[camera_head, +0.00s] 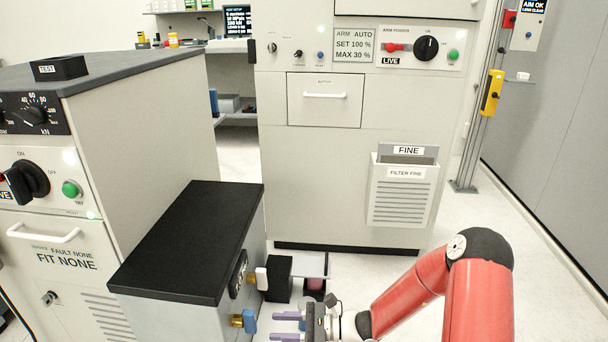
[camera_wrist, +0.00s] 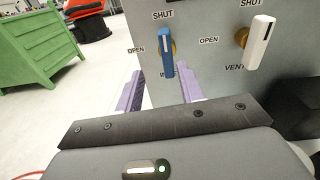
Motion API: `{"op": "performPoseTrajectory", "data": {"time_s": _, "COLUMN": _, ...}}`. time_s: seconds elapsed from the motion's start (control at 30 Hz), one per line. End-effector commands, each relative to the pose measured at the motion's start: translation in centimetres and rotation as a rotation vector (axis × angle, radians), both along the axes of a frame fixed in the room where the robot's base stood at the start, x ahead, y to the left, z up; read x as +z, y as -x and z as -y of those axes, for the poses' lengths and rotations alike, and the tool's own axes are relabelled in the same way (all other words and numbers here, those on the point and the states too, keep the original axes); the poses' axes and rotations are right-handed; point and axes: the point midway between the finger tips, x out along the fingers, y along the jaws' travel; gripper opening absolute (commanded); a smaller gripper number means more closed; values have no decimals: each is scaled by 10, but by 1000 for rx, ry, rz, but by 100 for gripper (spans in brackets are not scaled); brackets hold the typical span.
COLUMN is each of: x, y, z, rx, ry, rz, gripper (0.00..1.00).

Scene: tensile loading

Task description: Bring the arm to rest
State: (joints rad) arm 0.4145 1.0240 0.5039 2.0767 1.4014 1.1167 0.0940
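My gripper (camera_head: 285,326) is low at the bottom of the head view, at the end of my red arm (camera_head: 478,300). Its two purple fingers are spread, with nothing between them in the head view. They point left at a blue valve lever (camera_head: 249,321), with a small gap. In the wrist view my gripper (camera_wrist: 158,88) also shows open, the blue lever (camera_wrist: 166,52) beyond the fingers. The blue lever stands upright toward its SHUT label. A white lever (camera_wrist: 259,42) to its right also points up toward SHUT.
The black-topped cabinet (camera_head: 190,240) carrying the levers stands left of my gripper. A black block (camera_head: 278,279) and a small shelf (camera_head: 313,265) are just behind it. A tall panel cabinet (camera_head: 330,180) with a filter holder (camera_head: 402,195) rises behind. Floor at right is clear.

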Motion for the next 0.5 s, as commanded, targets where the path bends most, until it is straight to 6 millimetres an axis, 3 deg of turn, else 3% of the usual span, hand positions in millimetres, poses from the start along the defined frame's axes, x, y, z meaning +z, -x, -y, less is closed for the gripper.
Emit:
{"op": "performPoseTrajectory", "data": {"time_s": 0.27, "x": 52, "y": 46, "z": 24, "rx": 295, "ry": 310, "rz": 345, "gripper": 38}}
{"op": "performPoseTrajectory", "data": {"time_s": 0.5, "x": 96, "y": 84, "z": 63, "rx": 534, "ry": 614, "rz": 653, "gripper": 38}}
